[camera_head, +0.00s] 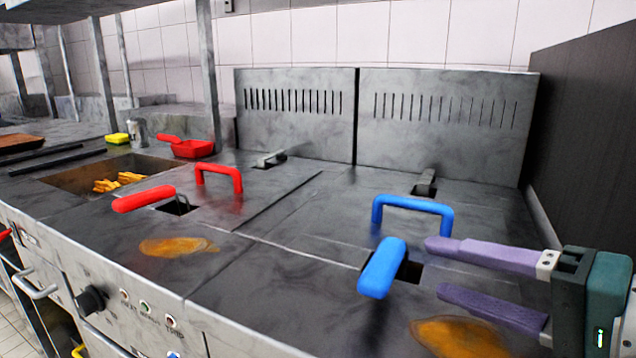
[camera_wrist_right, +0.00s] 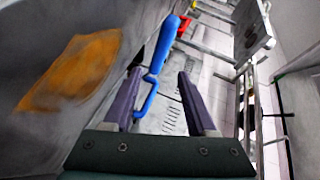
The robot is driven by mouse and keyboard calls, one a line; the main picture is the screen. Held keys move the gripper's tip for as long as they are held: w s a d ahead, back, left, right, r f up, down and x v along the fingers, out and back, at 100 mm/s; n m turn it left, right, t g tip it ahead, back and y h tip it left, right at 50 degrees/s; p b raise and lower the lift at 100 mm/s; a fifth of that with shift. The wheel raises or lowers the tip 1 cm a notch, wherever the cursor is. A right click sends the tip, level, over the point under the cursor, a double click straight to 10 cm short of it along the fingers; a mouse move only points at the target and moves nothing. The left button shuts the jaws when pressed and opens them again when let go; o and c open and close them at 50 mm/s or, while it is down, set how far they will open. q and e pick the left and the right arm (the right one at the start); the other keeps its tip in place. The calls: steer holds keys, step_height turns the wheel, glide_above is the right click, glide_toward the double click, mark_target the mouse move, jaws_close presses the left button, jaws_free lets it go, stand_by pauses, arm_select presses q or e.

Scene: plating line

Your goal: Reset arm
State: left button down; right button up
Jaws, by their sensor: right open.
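My right gripper (camera_head: 437,268) reaches in from the right edge in the head view. Its two purple fingers are spread apart with nothing between them. The fingertips are close to the blue lever handle (camera_head: 383,268); I cannot tell whether they touch it. A blue arched handle (camera_head: 413,204) stands behind it on the right dark plate. In the right wrist view my gripper (camera_wrist_right: 158,85) is also open, with the blue lever handle (camera_wrist_right: 165,43) beyond its fingertips and the blue arched handle (camera_wrist_right: 148,102) showing between the fingers. My left gripper is not in view.
A red lever handle (camera_head: 143,198) and red arched handle (camera_head: 219,174) stand on the left plate. Orange-brown patches (camera_head: 178,246) mark the surfaces. A sunken basin (camera_head: 75,178) with yellow food, a red pan (camera_head: 192,148) and a dark side wall (camera_head: 590,110) surround the space.

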steer(key=s+n+g+p, duration=0.1)
steer(key=s+a+n+p, duration=0.1)
steer(key=s, duration=0.1)
steer(key=s+a+r+n+g+p, duration=0.1)
steer(key=s, duration=0.1)
steer(key=shift+a+r+n+g+h+p, duration=0.1)
steer(key=shift+a+n+g+h+p, duration=0.15)
steer(key=shift+n+g+h+p, duration=0.1)
steer(key=s+d+r+n+g+h+p, duration=0.3)
steer(key=s+d+r+h+p, duration=0.15)
steer(key=s+p, duration=0.4)
steer(key=s+d+r+n+g+h+p, duration=0.3)
steer(key=s+r+h+p, duration=0.15)
steer(key=s+p, duration=0.35)
step_height(320, 180, up, 35)
steer(key=s+p, duration=0.1)
steer(key=p, duration=3.3)
steer(key=shift+y, duration=0.35)
steer(key=shift+r, duration=0.1)
